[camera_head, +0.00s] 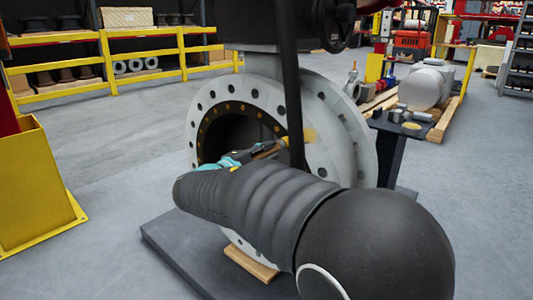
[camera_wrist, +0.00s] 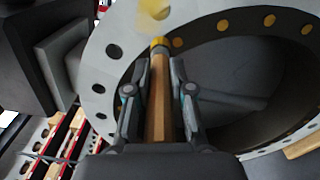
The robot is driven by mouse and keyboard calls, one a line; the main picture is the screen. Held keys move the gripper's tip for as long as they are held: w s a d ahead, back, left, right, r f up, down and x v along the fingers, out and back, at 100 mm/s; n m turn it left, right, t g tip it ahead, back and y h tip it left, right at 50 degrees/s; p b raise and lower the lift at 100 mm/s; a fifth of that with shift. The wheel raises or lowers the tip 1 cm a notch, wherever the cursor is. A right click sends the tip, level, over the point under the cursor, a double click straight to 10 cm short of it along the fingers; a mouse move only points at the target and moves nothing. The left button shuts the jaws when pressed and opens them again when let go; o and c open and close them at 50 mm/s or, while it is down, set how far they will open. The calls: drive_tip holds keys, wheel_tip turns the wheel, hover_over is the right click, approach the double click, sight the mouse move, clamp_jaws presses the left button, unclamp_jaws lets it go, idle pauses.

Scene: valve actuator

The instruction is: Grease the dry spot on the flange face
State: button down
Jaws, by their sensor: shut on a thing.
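The pale flange face (camera_head: 318,105) has a ring of dark bolt holes around a dark bore, and it fills the upper part of the wrist view (camera_wrist: 105,75). A yellowish patch (camera_head: 309,135) lies on the face; it also shows at the top of the wrist view (camera_wrist: 153,8). My gripper (camera_wrist: 158,95) is shut on the wooden handle of a brush (camera_wrist: 159,110). The brush's yellow tip points at the flange near the bore's edge, just below the patch; whether it touches is unclear. In the head view my arm hides much of the gripper (camera_head: 235,160). I cannot pick out a separate dry spot.
A dark upright bar (camera_head: 290,80) crosses in front of the flange. A small dark stand (camera_head: 392,150) with small items is to the right. The flange stands over a dark base plate (camera_head: 180,250). A yellow bin (camera_head: 40,180) is at left; the floor between is clear.

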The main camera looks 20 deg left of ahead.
sight(278, 147)
drive_tip(key=shift+x, duration=0.9)
idle(0.5)
drive_tip(key=shift+s+d+b, duration=1.1)
drive_tip(key=shift+s+d, duration=0.25)
drive_tip(key=shift+d, duration=1.95)
drive_tip(key=shift+w+a+r+p, duration=0.2)
drive_tip(key=shift+w+a, duration=0.25)
drive_tip(key=shift+a, duration=0.65)
drive_tip(key=shift+w+a+r+p, duration=0.1)
drive_tip(key=shift+w+a+p, duration=0.3)
drive_tip(key=shift+a, duration=0.7)
drive_tip(key=shift+w+a+r+p, duration=0.1)
drive_tip(key=shift+w+a, duration=0.45)
drive_tip(key=shift+a, duration=0.55)
drive_tip(key=shift+r, duration=0.35)
drive_tip(key=shift+s+r, duration=0.1)
drive_tip(key=shift+s+d+b, duration=0.3)
drive_tip(key=shift+d+b, duration=0.4)
drive_tip(key=shift+d, duration=0.15)
drive_tip(key=d, duration=0.1)
drive_tip(key=s+d, duration=0.1)
drive_tip(key=d, duration=0.1)
drive_tip(key=s+d, duration=0.1)
drive_tip(key=d, duration=0.1)
drive_tip(key=shift+s+d, duration=0.1)
drive_tip(key=shift+s, duration=0.05)
